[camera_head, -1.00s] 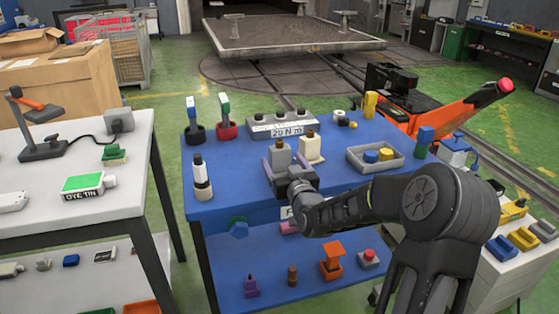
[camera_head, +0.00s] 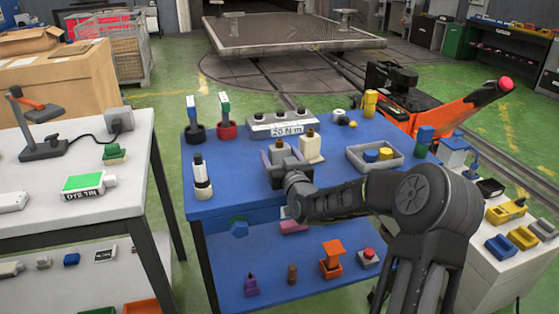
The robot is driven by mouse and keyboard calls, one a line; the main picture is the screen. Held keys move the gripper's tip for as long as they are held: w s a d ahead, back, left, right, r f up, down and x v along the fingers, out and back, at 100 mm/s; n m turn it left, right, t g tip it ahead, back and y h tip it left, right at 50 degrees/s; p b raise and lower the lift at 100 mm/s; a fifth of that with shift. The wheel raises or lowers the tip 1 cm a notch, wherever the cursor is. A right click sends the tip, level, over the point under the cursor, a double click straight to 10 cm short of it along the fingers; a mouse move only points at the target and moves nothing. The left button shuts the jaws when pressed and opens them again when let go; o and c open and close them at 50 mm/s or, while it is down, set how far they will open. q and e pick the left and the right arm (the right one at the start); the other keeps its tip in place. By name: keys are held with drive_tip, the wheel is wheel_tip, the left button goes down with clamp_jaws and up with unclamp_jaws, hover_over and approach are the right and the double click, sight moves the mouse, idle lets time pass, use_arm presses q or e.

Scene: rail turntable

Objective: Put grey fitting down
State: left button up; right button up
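The grey fitting (camera_head: 279,153) is a block with a small brown top, upright over the middle of the blue table (camera_head: 232,176). My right gripper (camera_head: 283,160) reaches it from the front right, with one finger on each side, and appears shut on it. The gripper hides the fitting's lower part, so I cannot tell whether it touches the table. A similar cream fitting (camera_head: 312,148) with a brown top stands close on the right. My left gripper is not in view.
Behind stands a grey box marked "20 N m" (camera_head: 283,126). A black-and-white bottle (camera_head: 201,178) and red and black holders (camera_head: 226,130) are on the left.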

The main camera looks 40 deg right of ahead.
clamp_jaws()
idle(0.6)
drive_tip(key=shift+r, duration=0.1)
wheel_tip(320, 180, up, 10)
drive_tip(key=shift+f, duration=0.1)
idle(0.3)
idle(0.5)
